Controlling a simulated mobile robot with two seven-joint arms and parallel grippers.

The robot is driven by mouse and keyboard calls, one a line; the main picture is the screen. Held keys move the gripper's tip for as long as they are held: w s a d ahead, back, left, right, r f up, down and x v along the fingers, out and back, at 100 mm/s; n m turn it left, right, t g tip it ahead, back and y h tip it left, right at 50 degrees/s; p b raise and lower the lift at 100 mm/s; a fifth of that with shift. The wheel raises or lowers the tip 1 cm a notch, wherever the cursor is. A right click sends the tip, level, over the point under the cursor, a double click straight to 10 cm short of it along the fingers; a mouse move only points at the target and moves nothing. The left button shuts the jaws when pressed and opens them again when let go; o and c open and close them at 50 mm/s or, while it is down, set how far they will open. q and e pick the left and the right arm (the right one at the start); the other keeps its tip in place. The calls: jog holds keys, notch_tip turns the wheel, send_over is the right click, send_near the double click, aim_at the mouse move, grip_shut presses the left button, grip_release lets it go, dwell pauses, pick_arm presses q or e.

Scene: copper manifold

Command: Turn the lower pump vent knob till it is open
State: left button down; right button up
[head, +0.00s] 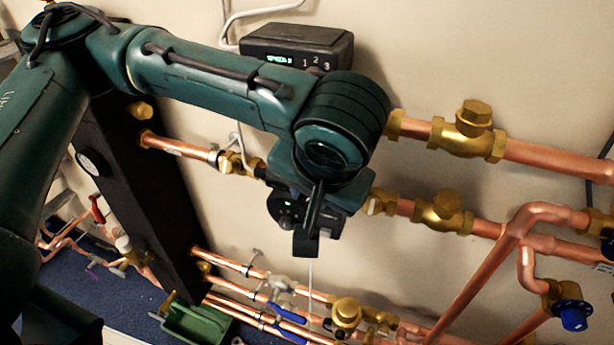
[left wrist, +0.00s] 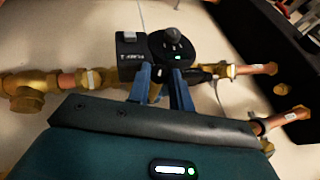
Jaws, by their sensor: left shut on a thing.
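The lower pump (head: 284,209) is a dark body with a small green light on the middle copper pipe run. In the left wrist view the pump (left wrist: 172,48) shows a round dark face, a green light and a dark box beside it. My left gripper (head: 312,208) reaches down in front of the pump in the head view. In the left wrist view the two blue fingers of my left gripper (left wrist: 160,74) stand close at the pump, shut on the vent knob. The knob itself is mostly hidden between the fingers, so its turn position cannot be told. My right gripper is not in view.
A black control box (head: 297,45) with a green display hangs above. Brass valves (head: 447,208) and copper pipes (head: 560,158) flank the pump. A black column (head: 135,190) stands at the left. A green tray (head: 197,328) lies low on the floor.

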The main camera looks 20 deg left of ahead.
pick_arm(q)
jog(key=shift+d+y+p, duration=0.1)
jog(key=shift+y+p, duration=0.25)
jog(key=shift+y, duration=0.35)
jog(key=c, duration=1.5)
grip_release()
jog(key=v, duration=1.3)
jog(key=shift+s, duration=0.15)
